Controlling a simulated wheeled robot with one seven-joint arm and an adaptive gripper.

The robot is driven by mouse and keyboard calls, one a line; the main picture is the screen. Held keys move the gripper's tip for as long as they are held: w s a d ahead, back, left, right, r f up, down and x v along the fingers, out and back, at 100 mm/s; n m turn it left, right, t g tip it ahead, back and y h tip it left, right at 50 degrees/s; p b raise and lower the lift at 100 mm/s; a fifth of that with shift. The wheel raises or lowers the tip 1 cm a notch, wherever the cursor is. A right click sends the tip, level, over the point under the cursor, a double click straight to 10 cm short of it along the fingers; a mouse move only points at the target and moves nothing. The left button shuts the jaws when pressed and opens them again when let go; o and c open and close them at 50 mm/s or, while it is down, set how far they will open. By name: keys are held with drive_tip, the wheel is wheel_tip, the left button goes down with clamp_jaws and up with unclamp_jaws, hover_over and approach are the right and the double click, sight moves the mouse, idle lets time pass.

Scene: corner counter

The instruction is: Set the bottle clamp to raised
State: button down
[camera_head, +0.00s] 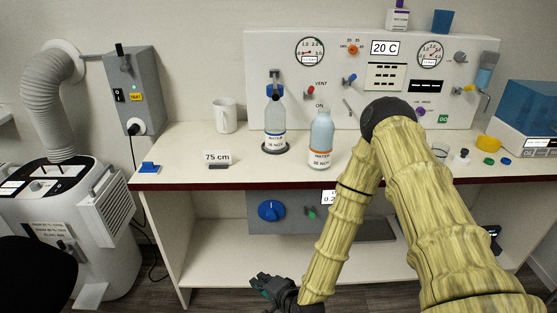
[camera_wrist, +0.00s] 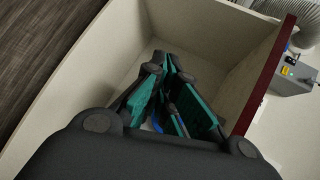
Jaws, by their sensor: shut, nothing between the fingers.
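A clear bottle (camera_head: 275,118) with a "WATER" label stands upright on a dark round base against the back panel. A dark bracket with a blue part, which looks like the bottle clamp (camera_head: 275,90), is at this bottle's neck. Whether it is raised or lowered is too small to tell. A second bottle (camera_head: 320,142) with an orange-striped label stands to the right and nearer the counter edge, apart from the clamp. My gripper (camera_head: 262,285) is low, below the counter top and in front of the open shelf, far from the clamp. Its fingers (camera_wrist: 165,68) are shut and empty.
The counter's dark red front edge (camera_head: 235,186) lies above my gripper. A blue knob (camera_head: 271,210) is on a grey box under the counter. A white mug (camera_head: 225,116) and a "75 cm" sign (camera_head: 217,157) stand left of the bottles. My arm covers part of the right counter.

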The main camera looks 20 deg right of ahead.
drive_tip(key=w+d+r+m+t+b, duration=0.3)
drive_tip(key=w+r+m+t, duration=0.15)
drive_tip(key=w+r, duration=0.2)
drive_tip(key=w+d+r+m+t+b, duration=0.35)
drive_tip(key=w+r+m, duration=0.25)
drive_tip(key=w, duration=0.2)
drive_tip(key=d+r+m+t+h+b, duration=0.1)
drive_tip(key=d+r+m+t+h, duration=0.1)
drive_tip(key=d+r+m, duration=0.1)
drive_tip(key=w+d+r+m+t+h+b, duration=0.1)
drive_tip(key=d+r+m+t+h, duration=0.1)
drive_tip(key=r+m, duration=0.1)
drive_tip(key=w+d+r+m+t+h+b, duration=0.1)
drive_tip(key=d+r+m+t+h, duration=0.1)
drive_tip(key=d+r+m+t, duration=0.1)
drive_tip(key=shift+w+d+r+m+h, duration=0.15)
drive_tip(key=shift+r+m, duration=0.15)
drive_tip(key=shift+r, duration=0.25)
drive_tip(key=shift+s+d+r+m+h, duration=0.15)
drive_tip(key=shift+r+m, duration=0.1)
drive_tip(key=shift+r, duration=0.25)
drive_tip(key=shift+w+d+r+m+h, duration=0.1)
drive_tip(key=shift+d+r+m+h, duration=0.15)
drive_tip(key=shift+r+m+h, duration=0.1)
